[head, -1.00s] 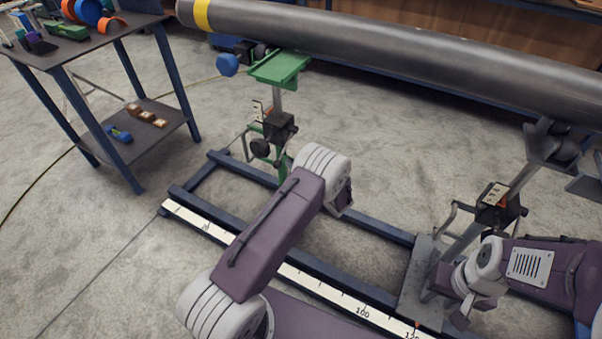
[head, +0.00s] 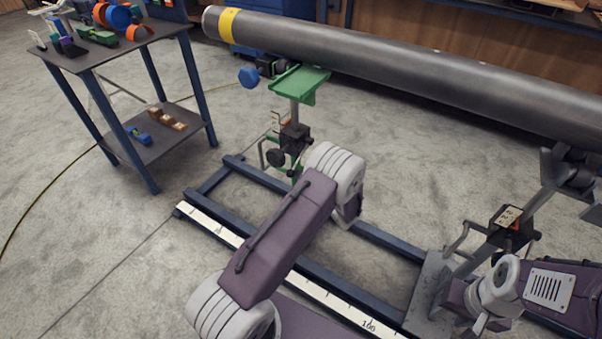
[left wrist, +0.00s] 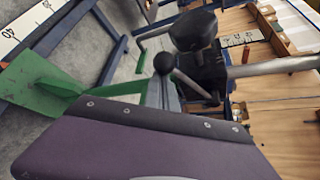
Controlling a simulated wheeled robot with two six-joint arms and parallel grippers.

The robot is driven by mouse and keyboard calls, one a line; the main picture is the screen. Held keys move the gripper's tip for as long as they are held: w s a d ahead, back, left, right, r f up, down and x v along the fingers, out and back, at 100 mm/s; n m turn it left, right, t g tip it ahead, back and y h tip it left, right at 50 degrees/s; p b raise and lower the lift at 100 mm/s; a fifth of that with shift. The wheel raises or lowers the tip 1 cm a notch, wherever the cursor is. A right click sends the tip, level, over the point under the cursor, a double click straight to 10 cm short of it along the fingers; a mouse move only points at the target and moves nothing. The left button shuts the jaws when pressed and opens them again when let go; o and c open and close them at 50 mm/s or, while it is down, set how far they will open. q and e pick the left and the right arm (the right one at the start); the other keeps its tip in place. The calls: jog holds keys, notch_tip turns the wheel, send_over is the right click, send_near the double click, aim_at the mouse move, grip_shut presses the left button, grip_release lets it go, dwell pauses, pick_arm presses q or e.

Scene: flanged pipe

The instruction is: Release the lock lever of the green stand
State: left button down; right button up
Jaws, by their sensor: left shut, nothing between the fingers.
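The green stand (head: 306,80) is under the left end of the grey pipe (head: 420,78). Its post carries a black clamp block (head: 294,138) with a dark round knob (head: 276,158) beside it. In the left wrist view, the stand's green foot (left wrist: 38,84) is at the left. A black ball (left wrist: 163,63) on a short arm, possibly the lock lever, shows close beside the black clamp (left wrist: 203,68). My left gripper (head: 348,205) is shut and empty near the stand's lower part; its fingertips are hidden. My right gripper (head: 470,305) is by the grey stand, its fingers unclear.
A second, grey stand (head: 440,285) supports the pipe at right. A blue rail frame (head: 375,240) with a white scale (head: 310,287) lies on the floor. A dark side table (head: 110,52) with parts is at left. Open floor lies between it and the frame.

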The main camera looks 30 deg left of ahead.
pick_arm(q)
notch_tip(320, 180, up, 12)
jog(key=m+g+p, duration=0.3)
jog(key=m+p, duration=0.1)
jog(key=p, duration=0.8)
jog(key=shift+s+f+g+h, duration=0.25)
jog(key=shift+g+h, duration=0.15)
jog(key=shift+w+a+r, duration=0.1)
jog(key=shift+r, duration=0.05)
jog(key=b, duration=0.2)
send_near(297, 162)
notch_tip(297, 162, up, 4)
jog(key=s+d, duration=0.1)
jog(key=d, duration=0.1)
jog(key=shift+s+d+r, duration=0.1)
jog(key=shift+d+r, duration=0.2)
jog(key=shift+d, duration=0.4)
